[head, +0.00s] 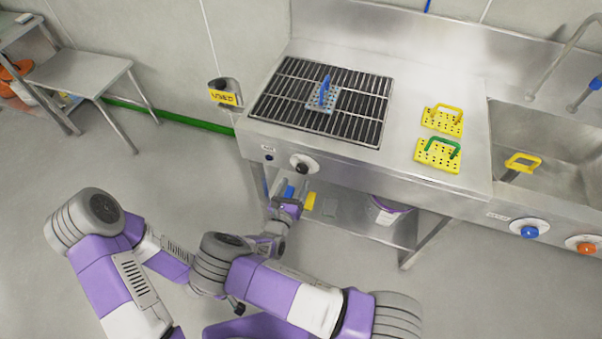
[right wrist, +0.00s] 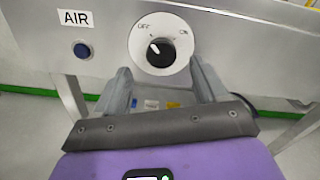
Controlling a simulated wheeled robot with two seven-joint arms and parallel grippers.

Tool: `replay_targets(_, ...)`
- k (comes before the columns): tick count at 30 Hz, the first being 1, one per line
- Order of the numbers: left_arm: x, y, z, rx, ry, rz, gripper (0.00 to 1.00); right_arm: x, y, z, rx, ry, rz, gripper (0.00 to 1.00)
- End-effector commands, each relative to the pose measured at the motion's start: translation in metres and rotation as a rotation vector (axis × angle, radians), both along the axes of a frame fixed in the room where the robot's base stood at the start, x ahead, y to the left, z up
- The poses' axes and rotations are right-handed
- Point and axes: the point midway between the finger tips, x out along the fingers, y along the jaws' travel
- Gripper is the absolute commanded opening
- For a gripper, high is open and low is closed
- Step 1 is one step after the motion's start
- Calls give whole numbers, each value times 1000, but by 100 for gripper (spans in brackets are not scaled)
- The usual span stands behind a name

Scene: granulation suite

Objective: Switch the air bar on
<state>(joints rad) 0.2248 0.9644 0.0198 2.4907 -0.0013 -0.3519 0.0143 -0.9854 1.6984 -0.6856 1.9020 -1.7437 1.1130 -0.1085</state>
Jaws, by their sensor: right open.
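The air switch is a dark knob on a white round dial (head: 303,165) on the front panel below the grill. In the right wrist view the knob (right wrist: 160,52) sits between OFF at upper left and ON at upper right; its white mark points to the upper left, towards OFF. An AIR label (right wrist: 75,18) and a blue button (right wrist: 81,49) are to its left. My right gripper (head: 288,194) is open just below and in front of the dial, its two fingers either side of the knob's lower part, not closed on it.
The grill (head: 270,104) holds a blue-handled plate (head: 324,96). Yellow plates with yellow (head: 443,119) and green handles (head: 438,154) lie right of it. A sink (head: 560,165) and blue (head: 529,231) and orange knobs (head: 585,247) are farther right. A lower shelf (head: 345,226) is beneath.

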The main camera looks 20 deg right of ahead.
Motion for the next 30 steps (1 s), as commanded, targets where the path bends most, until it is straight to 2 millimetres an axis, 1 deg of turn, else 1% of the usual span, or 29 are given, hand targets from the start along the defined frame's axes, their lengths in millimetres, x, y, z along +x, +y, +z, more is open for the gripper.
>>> replay_targets(3, 0, 0, -4, 0, 0, 0, 44, 17, -13, -2, 3, 0, -5, 72)
replay_targets(9, 0, 0, -8, 0, 0, 0, 44, 40, -29, -2, 4, 2, -5, 72)
replay_targets(14, 0, 0, -9, 0, 0, 0, 44, 48, -34, -1, 4, 4, -6, 72)
replay_targets(21, 0, 0, -9, 0, 0, 0, 44, 48, -35, -1, 4, 4, -6, 72)
replay_targets(22, 0, 0, -9, 0, 0, 0, 44, 48, -35, -1, 4, 4, -6, 70)
replay_targets(23, 0, 0, -9, 0, 0, 0, 44, 48, -35, -1, 4, 4, -6, 66)
replay_targets(30, 0, 0, -9, 0, 0, 0, 44, 48, -35, -1, 4, 4, -6, 29)
